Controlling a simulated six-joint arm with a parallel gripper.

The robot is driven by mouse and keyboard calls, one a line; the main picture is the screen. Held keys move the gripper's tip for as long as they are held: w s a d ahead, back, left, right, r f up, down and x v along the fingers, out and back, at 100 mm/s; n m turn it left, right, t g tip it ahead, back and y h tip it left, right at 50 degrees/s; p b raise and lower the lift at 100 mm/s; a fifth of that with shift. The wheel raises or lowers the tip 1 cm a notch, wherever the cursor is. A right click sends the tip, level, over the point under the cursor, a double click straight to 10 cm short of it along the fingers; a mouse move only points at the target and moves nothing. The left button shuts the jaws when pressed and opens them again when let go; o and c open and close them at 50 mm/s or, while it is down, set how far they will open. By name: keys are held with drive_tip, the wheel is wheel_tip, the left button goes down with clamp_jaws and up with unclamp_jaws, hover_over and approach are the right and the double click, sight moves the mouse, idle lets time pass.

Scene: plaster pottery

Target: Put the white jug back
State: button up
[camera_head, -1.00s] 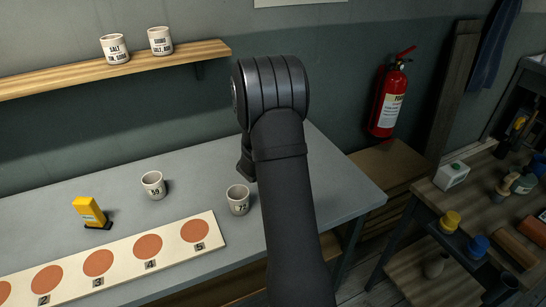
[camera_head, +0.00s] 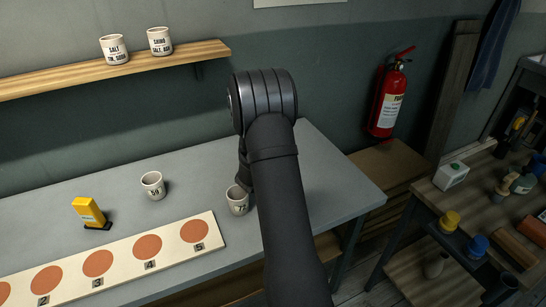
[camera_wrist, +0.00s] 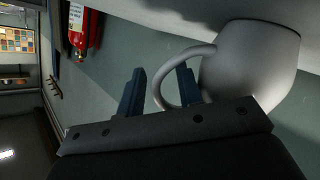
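In the wrist view a plain white vessel with a loop handle (camera_wrist: 250,62), which looks like the white jug, stands close beside my gripper (camera_wrist: 158,85). The two fingers are apart. The outer part of the handle shows in the gap between them, with one finger overlapping the loop; I cannot tell whether they touch. In the head view my arm hides most of my gripper, and I cannot make out the jug there. A numbered white cup (camera_head: 237,200) stands just left of my arm.
Another cup (camera_head: 153,186) and a yellow object (camera_head: 89,213) stand on the grey table (camera_head: 330,180). A board (camera_head: 177,255) with numbered orange circles lies in front. Two labelled cups stand on the wall shelf (camera_head: 190,54). A red extinguisher (camera_head: 390,103) hangs at right.

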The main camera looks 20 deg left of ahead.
drive_tip(key=shift+r, duration=0.1)
drive_tip(key=v, duration=0.5)
drive_tip(key=shift+s+r, duration=0.2)
drive_tip(key=shift+r, duration=0.05)
wheel_tip(320, 180, up, 6)
drive_tip(key=shift+w+r, duration=0.2)
drive_tip(key=shift+r, duration=0.05)
drive_tip(key=shift+f, duration=0.1)
wheel_tip(320, 180, down, 6)
drive_tip(key=shift+f, duration=0.1)
drive_tip(key=shift+w+f, duration=0.1)
drive_tip(key=shift+f, duration=0.25)
drive_tip(key=shift+x, duration=0.85)
